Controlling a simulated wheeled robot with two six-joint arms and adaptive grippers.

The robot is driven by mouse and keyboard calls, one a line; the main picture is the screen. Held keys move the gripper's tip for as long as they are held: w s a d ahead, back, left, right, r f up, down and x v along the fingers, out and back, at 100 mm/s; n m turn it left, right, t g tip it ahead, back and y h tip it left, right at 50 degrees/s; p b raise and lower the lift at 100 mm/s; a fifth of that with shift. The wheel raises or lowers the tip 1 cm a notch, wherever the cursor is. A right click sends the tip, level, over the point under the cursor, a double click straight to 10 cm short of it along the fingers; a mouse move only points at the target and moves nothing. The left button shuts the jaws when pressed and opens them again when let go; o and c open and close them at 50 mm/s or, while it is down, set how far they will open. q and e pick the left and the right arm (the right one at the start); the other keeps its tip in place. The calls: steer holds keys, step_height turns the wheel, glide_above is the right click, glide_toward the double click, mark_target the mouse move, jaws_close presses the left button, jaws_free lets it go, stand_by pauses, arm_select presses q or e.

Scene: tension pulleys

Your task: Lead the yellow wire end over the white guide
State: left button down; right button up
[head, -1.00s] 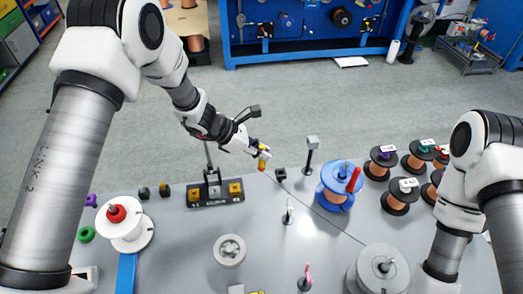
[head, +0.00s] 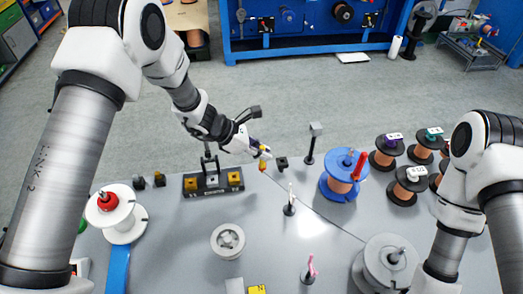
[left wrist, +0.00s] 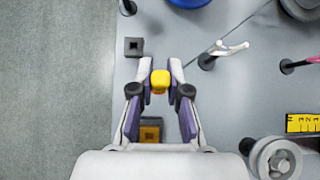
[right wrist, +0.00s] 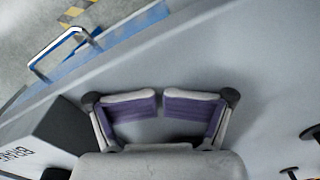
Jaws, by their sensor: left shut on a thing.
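My left gripper (head: 258,160) is shut on the yellow wire end (head: 264,165), above the table's far edge. The yellow end shows between the fingertips in the left wrist view (left wrist: 159,81). The white guide (head: 290,201) stands upright on a dark base, right of and nearer than the gripper in the head view. It also shows in the left wrist view (left wrist: 229,51), right of the fingertips. A thin dark wire (head: 325,217) runs from near the guide toward the grey spool. Whether it touches the guide is unclear. My right gripper (right wrist: 160,105) appears empty; its jaw opening is unclear.
A blue spool (head: 341,176) and a grey post (head: 312,143) stand beyond the guide. The grey spool (head: 385,264), a pink-topped guide (head: 309,270) and a grey pulley (head: 228,241) stand nearer. A dark block (head: 212,182) with yellow squares sits left of the gripper.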

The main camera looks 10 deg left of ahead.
arm_select(q)
steer(key=shift+f+b, duration=0.35)
steer(key=shift+f, duration=0.55)
steer(key=shift+s+a+f, duration=0.1)
steer(key=shift+s+a, duration=0.05)
steer(key=shift+a, duration=0.05)
steer(key=shift+s, duration=0.1)
steer(key=shift+w+d+f+b, duration=0.25)
steer(key=shift+f+b, duration=0.05)
steer(key=shift+b, duration=0.3)
steer(key=shift+r, duration=0.1)
steer(key=shift+a, duration=0.1)
steer(key=shift+s, duration=0.1)
